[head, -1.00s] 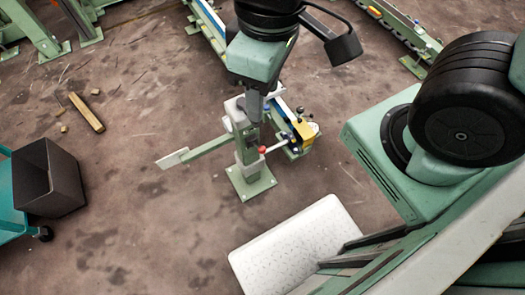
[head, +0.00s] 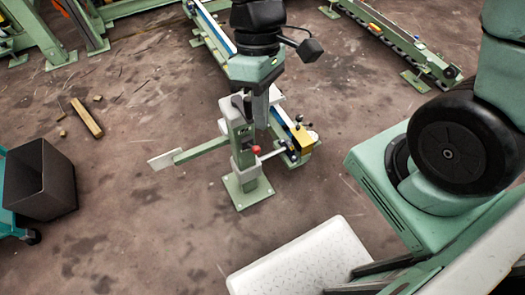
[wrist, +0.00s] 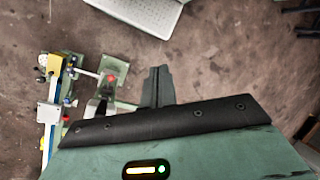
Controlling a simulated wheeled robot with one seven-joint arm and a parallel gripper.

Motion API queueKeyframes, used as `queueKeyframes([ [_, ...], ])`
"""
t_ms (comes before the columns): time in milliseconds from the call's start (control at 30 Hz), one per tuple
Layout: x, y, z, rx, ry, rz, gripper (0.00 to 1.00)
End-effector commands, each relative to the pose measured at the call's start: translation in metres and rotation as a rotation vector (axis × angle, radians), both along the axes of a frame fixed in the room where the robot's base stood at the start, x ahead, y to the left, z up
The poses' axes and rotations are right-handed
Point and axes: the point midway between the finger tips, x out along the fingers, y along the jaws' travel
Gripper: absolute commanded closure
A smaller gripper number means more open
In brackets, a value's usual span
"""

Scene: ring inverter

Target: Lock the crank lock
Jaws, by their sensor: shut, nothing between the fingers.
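The crank lock appears to be the crank with a red knob (head: 255,149) and a pale rod (head: 272,155), on a green post (head: 242,145) standing on a square foot plate. The rod reaches right toward a yellow block (head: 300,137). My gripper (head: 261,118) points down beside the top of the post, above and behind the red knob, seemingly apart from it. In the wrist view the shut, empty fingers (wrist: 158,88) lie to the right of the red knob (wrist: 112,78). Whether the fingers touch the post is unclear.
A flat green arm with a pale end plate (head: 163,160) sticks out left from the post. A white patterned slab (head: 300,262) lies in front. A dark open bin (head: 42,180) stands at left. Long green rails (head: 395,40) run behind. Floor left of the post is mostly clear.

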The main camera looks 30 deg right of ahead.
Motion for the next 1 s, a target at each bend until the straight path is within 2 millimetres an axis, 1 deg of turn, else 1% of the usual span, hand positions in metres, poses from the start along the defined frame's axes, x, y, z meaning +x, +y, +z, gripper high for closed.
queueKeyframes([
  [33, 0.008, -0.004, -0.027, 0.033, 0.046, -0.012, 1.00],
  [167, 0.025, -0.013, -0.066, 0.143, 0.139, -0.023, 1.00],
  [300, 0.044, -0.023, -0.107, 0.292, 0.215, -0.046, 1.00],
  [500, 0.072, -0.040, -0.161, 0.541, 0.260, -0.095, 1.00],
  [767, 0.106, -0.069, -0.222, 0.878, 0.209, -0.187, 1.00],
  [900, 0.127, -0.092, -0.257, 1.079, 0.116, -0.257, 1.00],
  [1000, 0.141, -0.110, -0.278, 1.211, 0.026, -0.308, 1.00],
])
